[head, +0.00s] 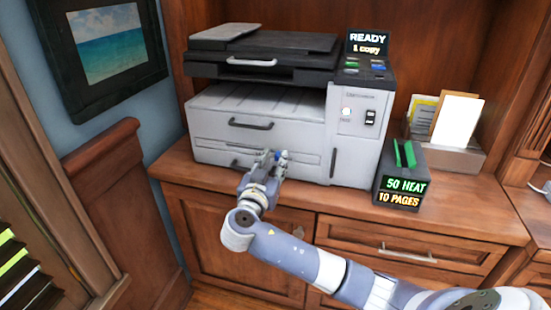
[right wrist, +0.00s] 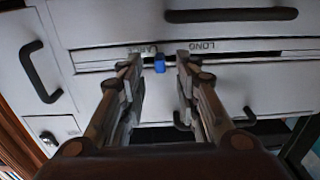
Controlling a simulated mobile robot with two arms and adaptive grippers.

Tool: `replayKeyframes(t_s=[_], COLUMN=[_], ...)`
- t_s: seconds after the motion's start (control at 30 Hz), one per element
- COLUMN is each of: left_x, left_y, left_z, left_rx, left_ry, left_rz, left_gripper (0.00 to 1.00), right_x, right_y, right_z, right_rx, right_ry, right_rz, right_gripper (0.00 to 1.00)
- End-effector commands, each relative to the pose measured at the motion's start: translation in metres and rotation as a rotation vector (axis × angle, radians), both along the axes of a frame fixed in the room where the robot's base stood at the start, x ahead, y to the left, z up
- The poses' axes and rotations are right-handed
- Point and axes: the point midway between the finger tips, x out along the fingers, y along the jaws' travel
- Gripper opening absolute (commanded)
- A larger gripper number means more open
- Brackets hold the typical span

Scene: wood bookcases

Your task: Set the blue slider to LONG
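The blue slider (right wrist: 160,64) sits in a long slot on the front of the grey printer (head: 262,136). In the head view the slider (head: 283,154) is a small blue spot by my right fingertips. My right gripper (right wrist: 158,62) is open, with one finger on each side of the slider and gaps showing between. In the head view my right gripper (head: 270,158) is close to the printer's lower front. The LONG label (right wrist: 201,46) appears upside down in the right wrist view, right of the slider. Another label to the left is partly hidden by a finger.
The printer stands on a wooden cabinet top (head: 450,205). A dark box (head: 396,178) with green and yellow lettering stands to its right, near a paper holder (head: 462,158). A display (head: 368,42) reads READY, 1 copy. A drawer handle (right wrist: 232,14) juts out near the slot.

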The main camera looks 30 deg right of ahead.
Motion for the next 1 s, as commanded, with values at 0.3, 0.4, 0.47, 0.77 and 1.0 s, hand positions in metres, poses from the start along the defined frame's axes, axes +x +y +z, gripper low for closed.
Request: replayKeyframes(t_s=[0.3,0.4,0.47,0.77,1.0], left_x=[-0.002,-0.001,-0.001,-0.001,0.009], left_y=[0.0,0.0,0.0,0.0,-0.003], left_z=[-0.002,-0.001,-0.001,-0.001,0.006], left_rx=[0.0,0.0,0.0,0.0,-0.004], left_ry=[0.001,0.0,0.0,0.0,-0.012], left_rz=[-0.001,-0.001,-0.001,-0.001,0.002], left_gripper=[1.0,1.0,1.0,1.0,1.0], right_x=[0.013,0.013,0.013,0.013,0.017], right_y=[-0.015,-0.015,-0.015,-0.015,-0.011], right_z=[0.0,0.0,0.0,-0.001,-0.002], right_rx=[0.001,0.001,0.001,0.0,0.003], right_ry=[0.001,0.001,0.001,0.001,0.0], right_rz=[0.001,0.001,0.001,0.002,0.002], right_gripper=[0.3,0.3,0.3,0.0,0.0])
